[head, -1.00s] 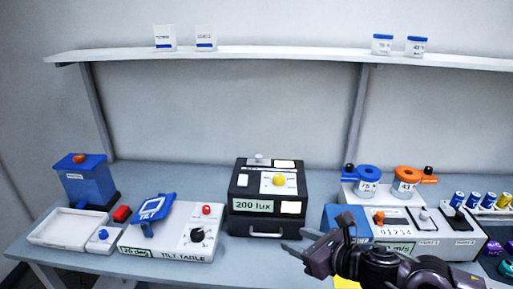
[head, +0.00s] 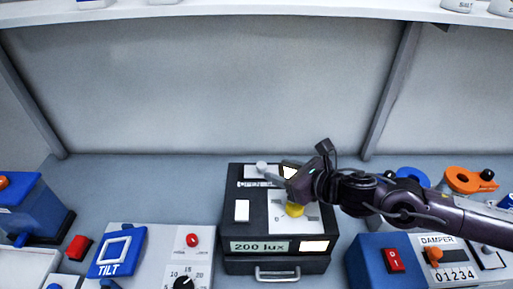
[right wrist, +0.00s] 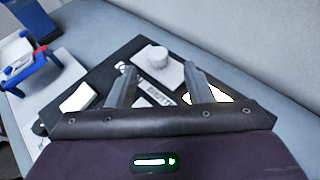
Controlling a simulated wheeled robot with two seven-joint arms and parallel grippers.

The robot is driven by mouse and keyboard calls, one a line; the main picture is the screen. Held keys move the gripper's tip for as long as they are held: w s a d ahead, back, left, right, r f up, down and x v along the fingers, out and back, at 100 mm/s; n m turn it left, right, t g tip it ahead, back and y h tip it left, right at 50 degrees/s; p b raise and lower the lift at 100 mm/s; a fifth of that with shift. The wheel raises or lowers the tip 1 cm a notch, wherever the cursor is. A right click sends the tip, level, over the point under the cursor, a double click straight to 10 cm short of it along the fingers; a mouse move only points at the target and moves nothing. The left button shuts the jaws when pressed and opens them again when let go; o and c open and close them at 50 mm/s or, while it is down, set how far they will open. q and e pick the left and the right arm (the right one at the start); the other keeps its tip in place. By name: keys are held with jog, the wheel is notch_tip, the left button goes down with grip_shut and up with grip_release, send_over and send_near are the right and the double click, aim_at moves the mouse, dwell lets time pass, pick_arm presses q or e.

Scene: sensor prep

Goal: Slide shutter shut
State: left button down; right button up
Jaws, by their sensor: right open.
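The black light box (head: 232,215) marked 200 lux stands on the bench. On its top at the back is a pale grey shutter plate with a round knob (head: 262,167). A lit window (head: 290,171) shows to the right of the shutter and looks uncovered. My right gripper (head: 272,179) is over the box top, close to the knob. In the right wrist view the knob (right wrist: 158,56) is just beyond and between the two open fingertips (right wrist: 157,75), and nothing is held. Whether a finger touches the shutter cannot be told. My left gripper is not in view.
A yellow dial (head: 294,210) sits just below my right gripper on the box. A tilt table (head: 150,262) stands at left, and a blue unit with a red switch (head: 378,268) at right. The bench behind the box is clear.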

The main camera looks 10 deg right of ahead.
aim_at(263, 165)
jog(key=shift+w+a, duration=0.1)
jog(key=shift+w, duration=0.1)
jog(key=shift+w+a+p, duration=0.35)
jog(key=shift+a+p, duration=0.1)
jog(key=shift+p, duration=0.05)
jog(key=p+x, duration=0.1)
jog(key=x, duration=0.4)
jog(key=shift+d+f+p, duration=0.1)
jog(key=shift+p, duration=0.25)
jog(key=shift+w+a+f, duration=0.25)
jog(key=shift+w+a, duration=0.05)
jog(key=shift+w, duration=0.05)
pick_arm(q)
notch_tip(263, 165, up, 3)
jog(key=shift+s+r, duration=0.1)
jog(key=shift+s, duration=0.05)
pick_arm(e)
grip_shut()
